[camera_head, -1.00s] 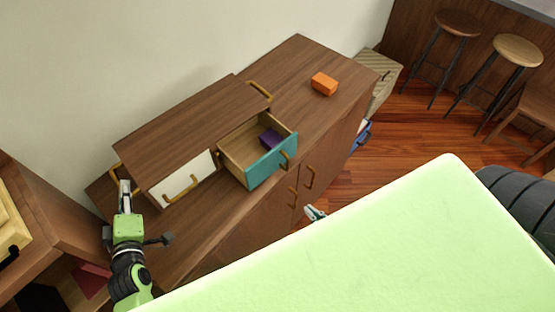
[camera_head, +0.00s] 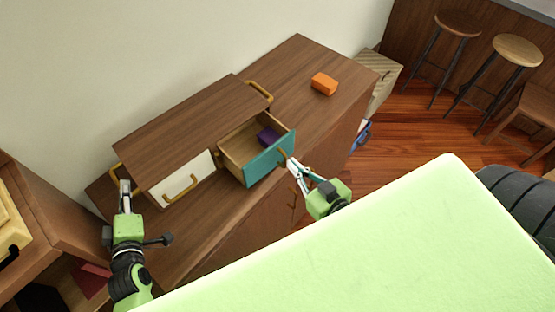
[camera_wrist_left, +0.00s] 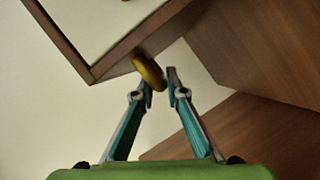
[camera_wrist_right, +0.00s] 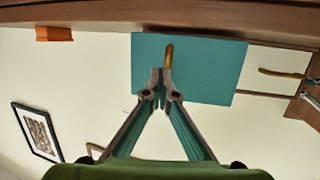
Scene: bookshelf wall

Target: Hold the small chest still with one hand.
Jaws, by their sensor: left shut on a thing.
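The small chest (camera_head: 190,125) is a brown wooden box on a long cabinet, with a white drawer (camera_head: 187,181) and a teal drawer (camera_head: 268,164). The white drawer is shut; the teal one stands partly open with a purple block (camera_head: 267,136) inside. My left gripper (camera_head: 125,187) is shut on the brass side handle (camera_wrist_left: 148,71) at the chest's left end. My right gripper (camera_head: 288,158) is at the front of the teal drawer, its fingertips together against or beside the brass drawer handle (camera_wrist_right: 169,54); the exact contact is hard to see.
An orange block (camera_head: 324,84) lies on the cabinet top (camera_head: 300,60), right of the chest. The cabinet top between them is clear. Stools (camera_head: 517,50) stand at the far right. A light green surface (camera_head: 400,240) fills the lower right foreground.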

